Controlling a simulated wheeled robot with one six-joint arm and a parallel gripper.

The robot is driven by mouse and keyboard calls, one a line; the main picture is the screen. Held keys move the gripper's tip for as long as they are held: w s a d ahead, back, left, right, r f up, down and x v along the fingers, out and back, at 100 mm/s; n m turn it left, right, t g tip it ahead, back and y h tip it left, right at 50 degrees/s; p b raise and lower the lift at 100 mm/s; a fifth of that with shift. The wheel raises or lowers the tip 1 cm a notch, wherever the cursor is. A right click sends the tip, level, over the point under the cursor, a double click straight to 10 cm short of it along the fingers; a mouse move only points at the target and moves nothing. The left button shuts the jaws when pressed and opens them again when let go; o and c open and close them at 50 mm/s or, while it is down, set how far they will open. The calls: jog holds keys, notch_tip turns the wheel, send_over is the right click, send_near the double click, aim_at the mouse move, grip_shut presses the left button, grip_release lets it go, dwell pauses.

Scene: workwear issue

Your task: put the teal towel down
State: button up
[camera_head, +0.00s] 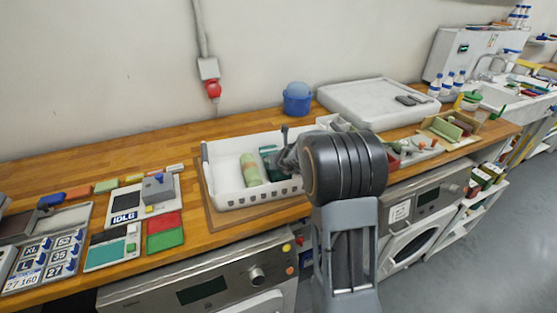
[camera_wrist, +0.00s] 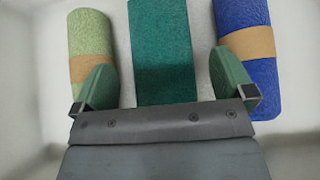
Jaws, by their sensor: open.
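The teal towel (camera_wrist: 160,50) lies in the white basket (camera_head: 228,185), flat-looking, between two rolled towels. In the head view the teal towel (camera_head: 268,158) shows just left of my gripper, partly hidden by it. My gripper (camera_wrist: 166,92) is open over the basket, with one green finger on each side of the teal towel. The near end of the towel passes out of sight behind the gripper body. I cannot tell whether the fingers touch it.
A light green roll (camera_wrist: 90,50) with a tan band lies left of the towel, close to the left finger. A blue roll (camera_wrist: 245,50) with a tan band lies right, close to the right finger. A blue pot (camera_head: 297,100) and a white tray (camera_head: 378,102) stand behind the basket.

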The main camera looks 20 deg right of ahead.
jog(key=p+v, duration=0.3)
jog(key=v, duration=0.8)
jog(key=s+a+r+n+g+y, duration=0.1)
jog(key=s+a+r+n+y, duration=0.2)
jog(key=s+a+n, duration=0.55)
jog(key=s+a+r+n+g+y, duration=0.1)
jog(key=a+r+n+y, duration=0.3)
jog(key=n, duration=0.9)
jog(key=s+f+n+g+h, duration=0.1)
jog(key=s+n+g+h, duration=0.1)
jog(key=s+n, duration=0.4)
jog(key=s+d+f+n+g+h, duration=0.1)
jog(key=s+f+n+g+h, duration=0.1)
jog(key=s+n, duration=0.4)
jog(key=shift+s+f+n+h, duration=0.25)
jog(key=shift+n+h, duration=0.65)
jog(key=shift+n, duration=1.05)
jog(key=shift+d, duration=0.15)
